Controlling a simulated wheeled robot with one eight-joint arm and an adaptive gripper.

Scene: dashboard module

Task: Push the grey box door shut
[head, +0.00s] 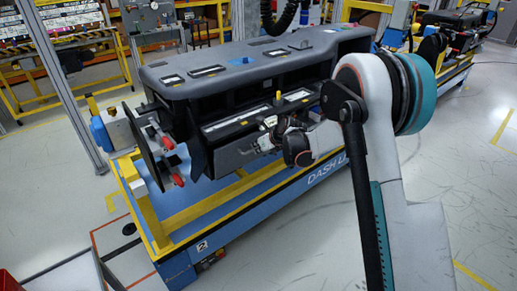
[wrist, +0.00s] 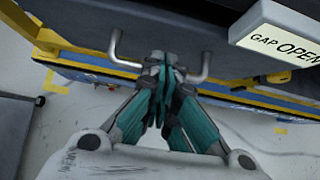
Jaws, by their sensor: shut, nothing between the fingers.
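The grey box door (head: 232,153) is a dark grey panel low on the front of the dashboard module (head: 250,65). In the wrist view a dark grey panel, likely the door (wrist: 160,12), crosses the top, with a light grey bar handle (wrist: 205,68) below it. A white sign reading "GAP OPEN" (wrist: 285,38) stands at the upper right there. My gripper (wrist: 162,62) is shut and empty, its fingertips together between the handle's two ends. I cannot tell whether they touch the bar. In the head view my gripper (head: 270,140) is small and partly hidden at the door's right end.
The module rests on a blue and yellow cart (head: 250,206). Red-handled clamps (head: 154,121) stick out at its left end. A yellow knob (head: 278,95) stands above the door. Open grey floor (head: 300,255) lies in front of the cart.

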